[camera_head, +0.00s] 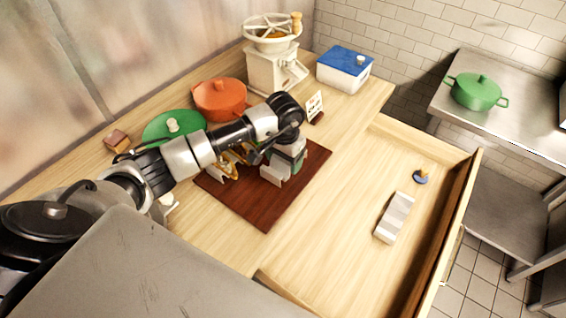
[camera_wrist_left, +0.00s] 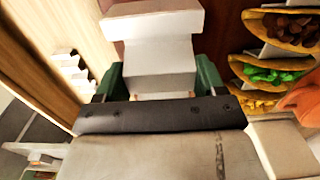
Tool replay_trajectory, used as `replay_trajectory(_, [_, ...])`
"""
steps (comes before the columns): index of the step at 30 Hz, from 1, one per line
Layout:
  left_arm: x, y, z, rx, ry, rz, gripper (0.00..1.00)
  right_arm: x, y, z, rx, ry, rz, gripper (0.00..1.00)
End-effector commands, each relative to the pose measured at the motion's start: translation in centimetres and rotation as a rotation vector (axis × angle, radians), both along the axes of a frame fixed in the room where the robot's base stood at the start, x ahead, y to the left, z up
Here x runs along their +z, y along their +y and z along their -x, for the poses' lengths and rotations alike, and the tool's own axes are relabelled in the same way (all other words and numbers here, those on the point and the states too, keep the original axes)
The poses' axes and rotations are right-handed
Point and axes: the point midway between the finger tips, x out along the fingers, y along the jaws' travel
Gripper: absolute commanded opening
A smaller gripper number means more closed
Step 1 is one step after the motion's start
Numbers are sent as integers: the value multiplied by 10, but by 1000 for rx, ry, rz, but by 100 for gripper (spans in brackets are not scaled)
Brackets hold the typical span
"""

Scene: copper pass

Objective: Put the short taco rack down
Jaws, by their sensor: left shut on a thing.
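The short taco rack, a pale metal zigzag piece, is between the green fingers of my left gripper (camera_wrist_left: 155,82). Its pale face fills the upper middle of the left wrist view (camera_wrist_left: 150,32). In the head view my left gripper (camera_head: 283,163) points down over the dark red-brown board (camera_head: 266,215), with the held rack (camera_head: 272,173) low at the board. I cannot tell whether it touches the board. Filled tacos (camera_wrist_left: 283,30) stand in a row beside it, and partly show behind my arm (camera_head: 228,170). My right gripper is not in view.
An open drawer to the right holds another pale metal rack (camera_head: 394,218) and a small blue and yellow item (camera_head: 420,177). A green lid (camera_head: 165,127), an orange pot (camera_head: 220,98), a grinder (camera_head: 272,65), a blue-lidded box (camera_head: 345,68) and a small sign (camera_head: 314,106) stand behind the board.

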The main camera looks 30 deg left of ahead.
Motion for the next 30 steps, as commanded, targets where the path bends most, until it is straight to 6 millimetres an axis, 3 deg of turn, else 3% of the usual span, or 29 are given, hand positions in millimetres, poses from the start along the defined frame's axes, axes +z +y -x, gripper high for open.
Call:
replay_trajectory(10, [-38, 1, 0, 1, 1, 1, 44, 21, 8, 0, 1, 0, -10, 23])
replay_trajectory(23, [-46, 2, 0, 0, -2, -1, 44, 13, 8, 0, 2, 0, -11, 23])
replay_trajectory(24, [-44, 2, 0, 0, -2, -1, 76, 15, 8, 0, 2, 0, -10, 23])
replay_trajectory(28, [-44, 2, 0, 0, -1, 0, 96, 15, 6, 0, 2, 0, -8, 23])
replay_trajectory(30, [-44, 2, 0, 0, -1, 0, 96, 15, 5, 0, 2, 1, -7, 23])
